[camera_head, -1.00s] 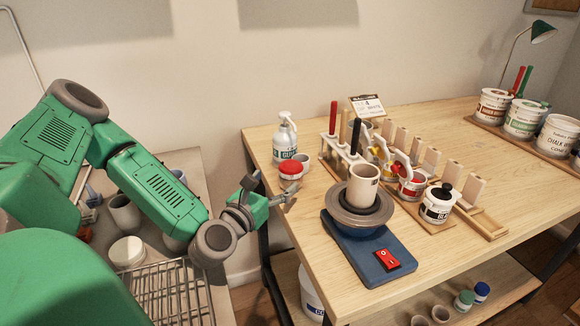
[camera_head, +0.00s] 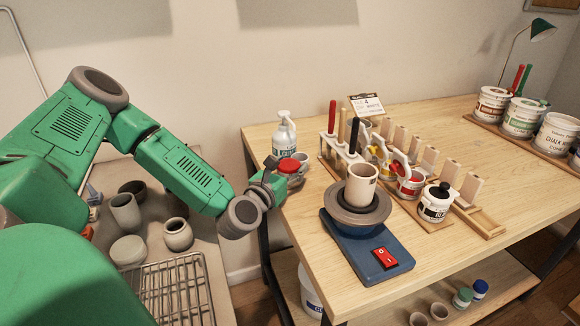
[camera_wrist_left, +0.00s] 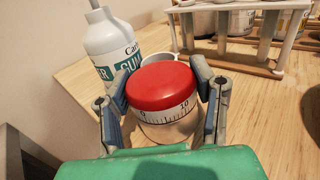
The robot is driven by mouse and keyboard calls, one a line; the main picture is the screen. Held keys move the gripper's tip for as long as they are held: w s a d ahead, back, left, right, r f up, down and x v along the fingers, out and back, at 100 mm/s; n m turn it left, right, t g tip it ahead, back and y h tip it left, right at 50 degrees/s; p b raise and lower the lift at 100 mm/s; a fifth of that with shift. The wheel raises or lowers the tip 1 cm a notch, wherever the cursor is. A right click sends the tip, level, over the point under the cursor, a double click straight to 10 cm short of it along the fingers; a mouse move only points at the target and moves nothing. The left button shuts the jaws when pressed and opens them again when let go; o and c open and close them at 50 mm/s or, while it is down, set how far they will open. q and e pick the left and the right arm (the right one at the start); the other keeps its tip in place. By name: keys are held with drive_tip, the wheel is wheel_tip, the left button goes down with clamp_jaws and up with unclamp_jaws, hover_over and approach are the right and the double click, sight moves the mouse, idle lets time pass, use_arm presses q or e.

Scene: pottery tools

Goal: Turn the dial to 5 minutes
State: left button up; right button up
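The dial is a round timer with a red top and a white band of black marks; in the wrist view the timer (camera_wrist_left: 162,88) shows a "10" right of centre and a less clear numeral to its left. In the head view the timer (camera_head: 288,168) stands at the table's left edge, partly hidden by my gripper. My left gripper (camera_head: 280,178) is at the timer. In the wrist view the open fingers of this gripper (camera_wrist_left: 162,80) stand on either side of the red top; firm contact cannot be made out. My right gripper is not in view.
A white spray bottle (camera_head: 284,137) stands just behind the timer, and a small grey cup (camera_head: 302,160) is beside it. A tool rack (camera_head: 345,148) and a pottery wheel (camera_head: 370,245) with a red switch are to the right. A wire rack (camera_head: 178,290) lies at lower left.

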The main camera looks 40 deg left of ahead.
use_arm(q)
drive_tip(key=shift+d+b, duration=0.2)
drive_tip(key=shift+b, duration=0.1)
drive_tip(key=shift+n+y+b, duration=0.4)
drive_tip(key=shift+y+b, duration=0.05)
drive_tip(key=shift+y, duration=0.15)
drive_tip(key=shift+a, duration=0.1)
drive_tip(key=shift+n+g+y+b, duration=0.5)
drive_tip(key=shift+n+y+b, duration=0.1)
drive_tip(key=shift+y+b, duration=0.25)
drive_tip(key=shift+c, duration=0.2)
drive_tip(key=shift+o, duration=0.2)
drive_tip(key=o, duration=1.2)
